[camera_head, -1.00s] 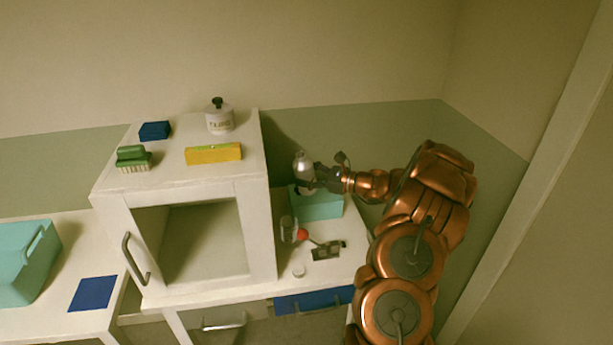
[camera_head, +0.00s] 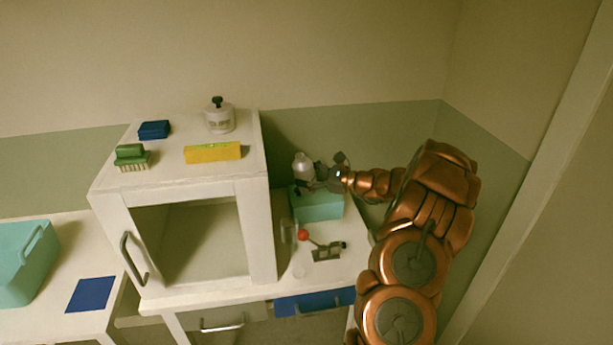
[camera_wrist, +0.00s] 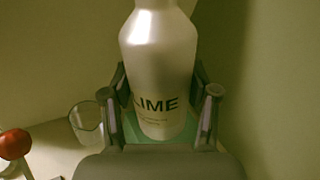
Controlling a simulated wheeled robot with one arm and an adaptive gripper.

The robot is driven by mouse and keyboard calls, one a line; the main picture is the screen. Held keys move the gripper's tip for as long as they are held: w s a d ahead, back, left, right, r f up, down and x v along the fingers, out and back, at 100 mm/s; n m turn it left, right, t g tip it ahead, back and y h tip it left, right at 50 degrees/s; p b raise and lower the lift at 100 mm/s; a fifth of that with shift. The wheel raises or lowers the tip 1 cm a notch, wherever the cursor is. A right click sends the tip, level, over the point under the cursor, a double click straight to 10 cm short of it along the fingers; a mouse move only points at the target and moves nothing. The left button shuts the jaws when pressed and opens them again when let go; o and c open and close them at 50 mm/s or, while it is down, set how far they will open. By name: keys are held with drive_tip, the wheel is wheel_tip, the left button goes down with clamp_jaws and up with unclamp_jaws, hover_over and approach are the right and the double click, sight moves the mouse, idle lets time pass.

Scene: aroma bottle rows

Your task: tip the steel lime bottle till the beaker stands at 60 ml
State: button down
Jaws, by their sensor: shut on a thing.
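The steel lime bottle (camera_wrist: 158,65) stands between my fingers in the wrist view, with its "LIME" label facing the camera. In the head view the bottle (camera_head: 303,166) is close to upright above the teal box. My gripper (camera_head: 318,181) is shut on it; its fingers also show in the wrist view (camera_wrist: 160,105). A clear glass beaker (camera_wrist: 86,118) is to the left of the bottle, lower down. In the head view a clear vessel, likely this beaker (camera_head: 288,231), stands on the counter left of the teal box. No liquid level can be read.
A teal box (camera_head: 318,206) sits under the gripper. The white cabinet (camera_head: 262,225) walls off the left side. A white jar (camera_head: 220,118) stands on top.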

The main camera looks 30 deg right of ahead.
drive_tip(key=shift+s+a+f+n+b, duration=0.2)
drive_tip(key=shift+f+n+b, duration=0.65)
drive_tip(key=shift+b, duration=1.55)
idle(1.6)
drive_tip(key=shift+a+n+h+b, duration=0.4)
drive_tip(key=shift+n+b, duration=0.35)
drive_tip(key=shift+b, duration=1.05)
idle(1.3)
drive_tip(key=shift+d+n+b, duration=0.1)
drive_tip(key=shift+n+b, duration=0.2)
drive_tip(key=shift+b, duration=0.25)
idle(0.4)
